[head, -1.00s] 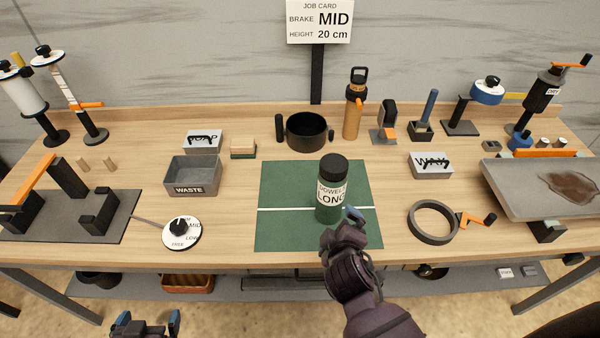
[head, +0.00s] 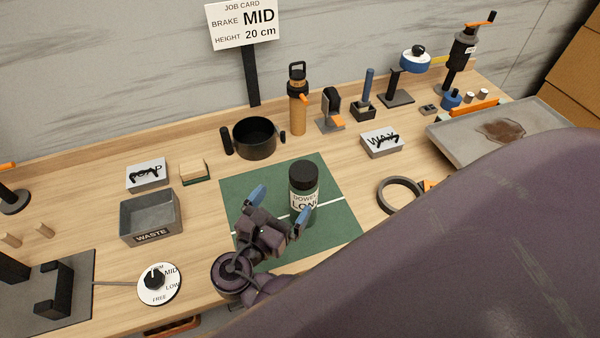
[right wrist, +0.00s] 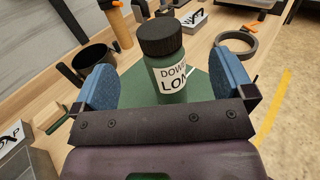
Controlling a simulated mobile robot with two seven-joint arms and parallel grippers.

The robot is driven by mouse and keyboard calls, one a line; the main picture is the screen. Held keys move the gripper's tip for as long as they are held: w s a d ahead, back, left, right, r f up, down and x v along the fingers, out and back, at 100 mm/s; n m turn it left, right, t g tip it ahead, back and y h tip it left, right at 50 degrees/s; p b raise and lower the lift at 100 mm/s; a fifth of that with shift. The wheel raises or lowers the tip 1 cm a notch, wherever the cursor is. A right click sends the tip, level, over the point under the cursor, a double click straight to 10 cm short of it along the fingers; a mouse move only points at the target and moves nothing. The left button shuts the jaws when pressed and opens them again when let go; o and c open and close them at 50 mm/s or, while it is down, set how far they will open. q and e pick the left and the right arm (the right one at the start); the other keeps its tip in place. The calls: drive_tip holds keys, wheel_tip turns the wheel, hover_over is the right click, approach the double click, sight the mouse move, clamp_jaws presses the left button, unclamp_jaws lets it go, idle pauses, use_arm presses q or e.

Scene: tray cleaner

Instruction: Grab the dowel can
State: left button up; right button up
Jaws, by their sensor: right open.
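The dowel can (head: 303,190) is a dark green cylinder with a black lid and a white label reading "DOWEL LONG". It stands upright on the green mat (head: 335,232). My right gripper (head: 277,208) is open, with its blue fingertips on the near left side of the can. In the right wrist view the can (right wrist: 168,75) stands beyond the gripper (right wrist: 165,88), its lower part hidden by the gripper's front bar. I cannot tell any contact. My left gripper is not in view.
A grey WASTE bin (head: 150,216) and a dial (head: 159,284) are to the left. A black pot (head: 256,138) and an orange bottle (head: 298,108) stand behind the mat. A dark ring (head: 401,195) lies to the right. My own arm covers the lower right.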

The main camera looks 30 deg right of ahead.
sight(303, 170)
drive_tip(key=b+x, duration=0.1)
drive_tip(key=x, duration=0.4)
drive_tip(key=shift+w+d+f+b, duration=0.1)
drive_tip(key=shift+w+d+b, duration=0.15)
drive_tip(key=shift+w+b, duration=0.15)
drive_tip(key=b+x, duration=0.2)
drive_tip(key=x, duration=0.2)
drive_tip(key=shift+w+d+b, duration=0.1)
drive_tip(key=shift+d+b, duration=0.05)
drive_tip(key=shift+b, duration=0.25)
drive_tip(key=shift+w+d, duration=0.1)
drive_tip(key=shift+d, duration=0.1)
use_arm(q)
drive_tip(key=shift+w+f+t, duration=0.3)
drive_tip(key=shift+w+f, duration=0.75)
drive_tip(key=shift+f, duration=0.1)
use_arm(e)
drive_tip(key=c, duration=1.5)
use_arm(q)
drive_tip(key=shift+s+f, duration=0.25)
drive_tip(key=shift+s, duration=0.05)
use_arm(e)
drive_tip(key=shift+c, duration=0.2)
